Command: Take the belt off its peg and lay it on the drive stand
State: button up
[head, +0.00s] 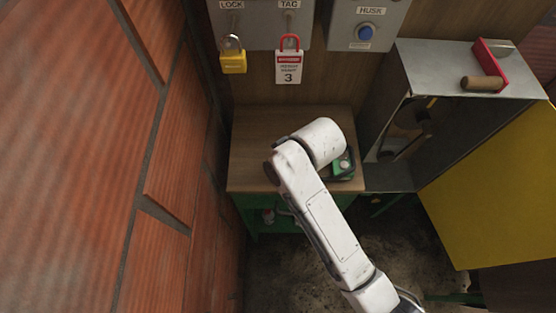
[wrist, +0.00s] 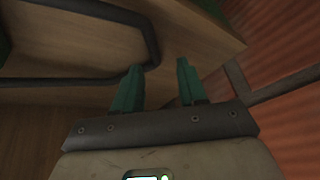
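The rounded end of the belt lies just beyond the fingertips, nearer the left one. I cannot tell whether it touches, or what holds it up. In the head view my white arm hides the gripper, and I cannot make out the belt or peg for sure. A wood-topped green stand (head: 252,150) is below; whether it is the drive stand is unclear.
A small green device (head: 343,165) sits on the wooden top. An open metal cabinet (head: 452,125) with a yellow panel (head: 500,190) stands right, a red tool (head: 492,68) on its top. A yellow padlock (head: 233,60) and tag (head: 289,67) hang above. A brick wall (head: 70,150) closes the left.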

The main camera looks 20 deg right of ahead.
jog(key=v, duration=1)
jog(key=shift+s+r+b, duration=0.15)
jog(key=shift+r+b, duration=0.15)
jog(key=shift+b, duration=0.15)
jog(key=shift+d, duration=0.1)
dwell(0.5)
jog(key=s+d+f+m+h, duration=0.1)
jog(key=s+d+f+m, duration=0.1)
jog(key=s+d+f, duration=0.4)
jog(key=s+d+f+m+h, duration=0.2)
jog(key=s+d+m, duration=0.15)
jog(key=d, duration=0.45)
jog(key=s+f+g+b, duration=0.3)
jog(key=s+f+b, duration=0.1)
jog(key=s+f, duration=0.6)
jog(key=shift+d+b, duration=0.15)
jog(key=shift+b, duration=0.2)
jog(key=shift+s+f, duration=0.1)
